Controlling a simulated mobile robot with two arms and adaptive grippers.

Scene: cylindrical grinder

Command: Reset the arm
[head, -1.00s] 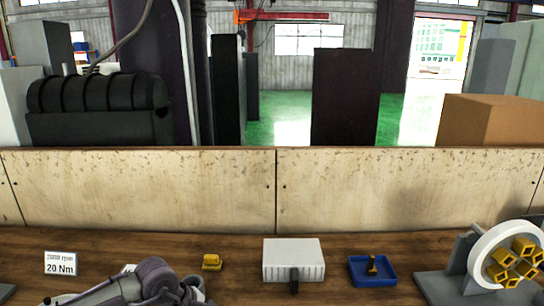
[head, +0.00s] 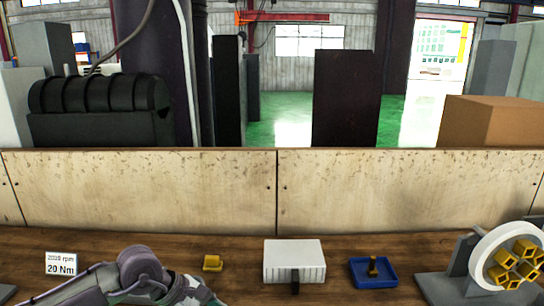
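My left arm (head: 140,272) reaches in from the bottom left of the head view, low over the bench. Its grey links bend at a rounded joint, and the far end runs out of the bottom edge. The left gripper's fingertips do not show. My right arm and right gripper are not in view.
On the wooden bench stand a sign reading 20 Nm (head: 61,264), a small yellow part (head: 212,263), a white box with a dark front piece (head: 293,259) and a blue tray (head: 389,277) holding a yellow part. A grey-white wheel fixture (head: 479,256) stands right. A wooden panel (head: 350,190) closes the back.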

